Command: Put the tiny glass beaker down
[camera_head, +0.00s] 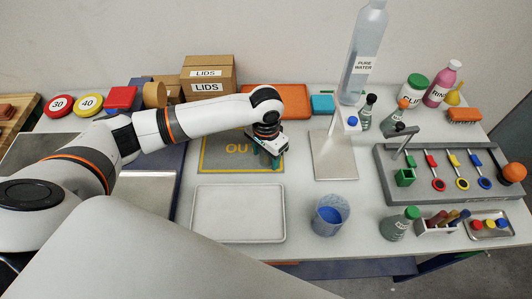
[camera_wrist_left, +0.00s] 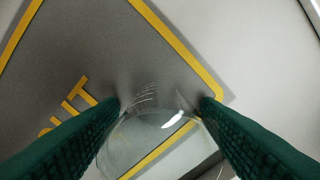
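My left gripper (camera_head: 266,160) points down over the right part of the grey mat (camera_head: 218,160) with yellow lettering and border. In the left wrist view, its green fingers (camera_wrist_left: 162,103) stand on both sides of the clear tiny glass beaker (camera_wrist_left: 155,130) and appear to press on its sides. White graduation lines show on the glass. The yellow border of the mat (camera_wrist_left: 185,45) shows beside and through it. Whether the beaker's base touches the mat cannot be told. In the head view the beaker is hidden by the gripper. My right gripper is not in view.
In front of the mat lies an empty white tray (camera_head: 238,239). A cup with blue contents (camera_head: 330,216) stands to its right. The bottle stand (camera_head: 335,158) is right of the mat, and an orange tray (camera_head: 292,100) lies behind it. Cardboard boxes (camera_head: 208,78) stand at the back.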

